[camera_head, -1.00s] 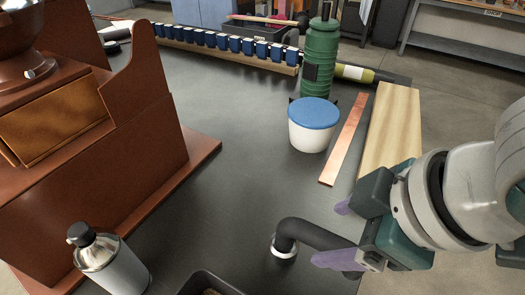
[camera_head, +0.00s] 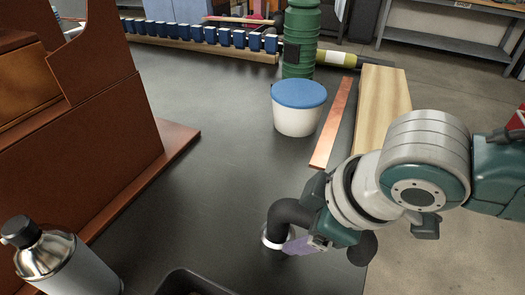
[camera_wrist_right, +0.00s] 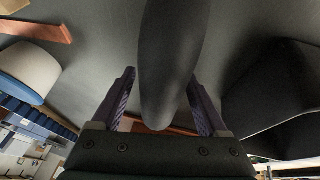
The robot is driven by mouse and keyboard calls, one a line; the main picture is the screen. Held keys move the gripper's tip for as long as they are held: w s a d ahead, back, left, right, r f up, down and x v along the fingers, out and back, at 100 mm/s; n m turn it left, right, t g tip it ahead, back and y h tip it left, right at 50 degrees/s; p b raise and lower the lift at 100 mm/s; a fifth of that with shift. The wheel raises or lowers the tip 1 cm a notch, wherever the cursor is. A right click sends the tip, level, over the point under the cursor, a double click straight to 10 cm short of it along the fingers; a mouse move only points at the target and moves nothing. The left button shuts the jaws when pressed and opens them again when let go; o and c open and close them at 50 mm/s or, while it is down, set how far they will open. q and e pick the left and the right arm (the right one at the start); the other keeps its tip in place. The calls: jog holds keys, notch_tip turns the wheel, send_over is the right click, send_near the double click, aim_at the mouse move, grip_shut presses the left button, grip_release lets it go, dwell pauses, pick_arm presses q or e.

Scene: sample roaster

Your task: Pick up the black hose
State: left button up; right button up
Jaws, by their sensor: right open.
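The black hose (camera_head: 290,213) lies on the dark table in the head view, bent, with a pale ring at its left end. Its other end shows as a dark rounded shape right of my gripper. My right gripper (camera_head: 300,242) is at the hose and covers its middle. In the right wrist view, the hose (camera_wrist_right: 172,55) runs between the two purple fingers of my open right gripper (camera_wrist_right: 163,85). I cannot tell whether either finger touches it. My left gripper is not in view.
A white tub with a blue lid (camera_head: 298,108), a copper strip (camera_head: 332,125) and a wooden board (camera_head: 382,105) lie beyond the hose. A metal bottle (camera_head: 62,265) and a black tray (camera_head: 190,278) are near the front. A brown machine (camera_head: 90,130) stands left.

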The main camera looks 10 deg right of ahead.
grip_shut()
dwell(0.7)
